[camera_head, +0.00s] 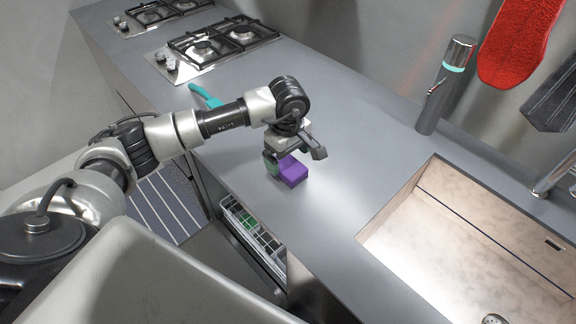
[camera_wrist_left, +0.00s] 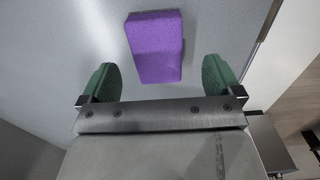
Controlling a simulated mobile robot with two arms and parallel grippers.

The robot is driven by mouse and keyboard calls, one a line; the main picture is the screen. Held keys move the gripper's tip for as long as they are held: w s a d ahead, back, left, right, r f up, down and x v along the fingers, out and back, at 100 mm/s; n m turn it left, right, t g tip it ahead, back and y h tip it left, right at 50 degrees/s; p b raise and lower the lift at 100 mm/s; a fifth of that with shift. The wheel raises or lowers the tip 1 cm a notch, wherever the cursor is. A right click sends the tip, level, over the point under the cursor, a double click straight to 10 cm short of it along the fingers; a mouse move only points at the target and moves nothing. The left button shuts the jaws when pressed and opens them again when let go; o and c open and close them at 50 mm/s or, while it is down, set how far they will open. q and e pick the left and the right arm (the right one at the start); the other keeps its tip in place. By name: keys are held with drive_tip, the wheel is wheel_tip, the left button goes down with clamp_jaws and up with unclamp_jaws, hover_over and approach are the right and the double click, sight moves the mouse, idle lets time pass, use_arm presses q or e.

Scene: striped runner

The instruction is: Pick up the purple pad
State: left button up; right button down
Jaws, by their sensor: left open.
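The purple pad (camera_head: 293,174) is a small block lying on the grey countertop, near its front edge. In the left wrist view the pad (camera_wrist_left: 155,47) lies ahead of the fingers, between their lines, slightly tilted. My left gripper (camera_head: 285,163) is directly above and beside the pad in the head view. In the left wrist view my left gripper (camera_wrist_left: 159,80) is open, with its green finger pads apart and nothing gripped. Part of the pad is hidden behind the gripper in the head view. My right gripper is not seen.
A teal-handled utensil (camera_head: 205,95) lies on the counter near the front edge. Gas hobs (camera_head: 224,42) are at the back left.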

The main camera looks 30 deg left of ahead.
sight(288, 164)
use_arm(q)
drive_tip(key=f, duration=0.1)
drive_tip(key=f+p, duration=0.1)
drive_tip(key=f, duration=0.1)
drive_tip(key=shift+w+a+f, duration=0.15)
drive_tip(key=shift+w+f, duration=0.05)
drive_tip(key=shift+f, duration=0.55)
drive_tip(key=shift+c, duration=0.2)
drive_tip(key=c, duration=0.9)
